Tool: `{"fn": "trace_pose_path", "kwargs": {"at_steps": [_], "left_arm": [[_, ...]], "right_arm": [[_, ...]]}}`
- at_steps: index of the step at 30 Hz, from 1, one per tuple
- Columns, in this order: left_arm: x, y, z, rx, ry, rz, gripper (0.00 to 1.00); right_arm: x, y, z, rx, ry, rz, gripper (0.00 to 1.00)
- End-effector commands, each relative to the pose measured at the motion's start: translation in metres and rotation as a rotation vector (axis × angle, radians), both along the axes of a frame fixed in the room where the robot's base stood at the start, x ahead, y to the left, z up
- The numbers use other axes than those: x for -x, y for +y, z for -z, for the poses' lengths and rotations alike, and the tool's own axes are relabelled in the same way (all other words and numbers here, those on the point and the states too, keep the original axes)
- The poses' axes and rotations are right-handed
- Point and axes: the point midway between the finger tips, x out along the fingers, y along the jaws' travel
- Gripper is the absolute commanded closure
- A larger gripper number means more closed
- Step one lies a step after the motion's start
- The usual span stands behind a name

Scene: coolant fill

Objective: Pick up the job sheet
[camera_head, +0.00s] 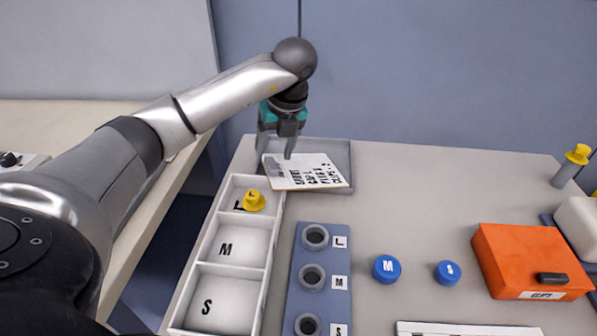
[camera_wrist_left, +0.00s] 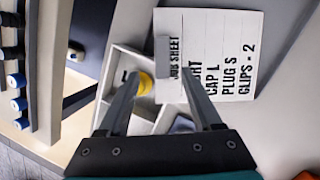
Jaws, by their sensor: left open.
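The job sheet (camera_head: 307,172) is a white card with black print, on a grey tray (camera_head: 341,150) at the back of the table. In the left wrist view the job sheet (camera_wrist_left: 232,55) reads JOB SHEET, CAP L, PLUG S, CLIPS - 2, and a grey tab (camera_wrist_left: 162,50) sits at its left edge. My left gripper (camera_head: 277,153) is open, pointing down at the sheet's left end. In the left wrist view its fingertips (camera_wrist_left: 165,85) are apart near the tab; I cannot tell whether they touch the sheet. My right gripper is not in view.
A white box (camera_head: 276,215) marked M and S stands in front, with a yellow cap (camera_head: 253,201) in its far compartment. Beside it are a blue block (camera_head: 298,257) with several rings, blue caps (camera_head: 387,268) (camera_head: 448,272) and an orange box (camera_head: 520,258).

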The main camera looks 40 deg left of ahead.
Motion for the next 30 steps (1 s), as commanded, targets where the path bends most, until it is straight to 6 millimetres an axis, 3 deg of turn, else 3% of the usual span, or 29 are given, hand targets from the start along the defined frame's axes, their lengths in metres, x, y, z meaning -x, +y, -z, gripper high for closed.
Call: {"fn": "trace_pose_path", "kwargs": {"at_steps": [6,16,30], "left_arm": [[-0.005,0.011,0.033,0.0,0.005,0.0,0.34],[-0.006,0.013,0.037,0.0,0.002,0.001,0.35],[-0.006,0.012,0.037,0.0,0.002,0.001,0.88]], "right_arm": [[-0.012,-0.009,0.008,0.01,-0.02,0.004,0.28],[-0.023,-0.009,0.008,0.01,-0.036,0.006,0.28],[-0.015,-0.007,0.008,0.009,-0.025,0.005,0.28]]}}
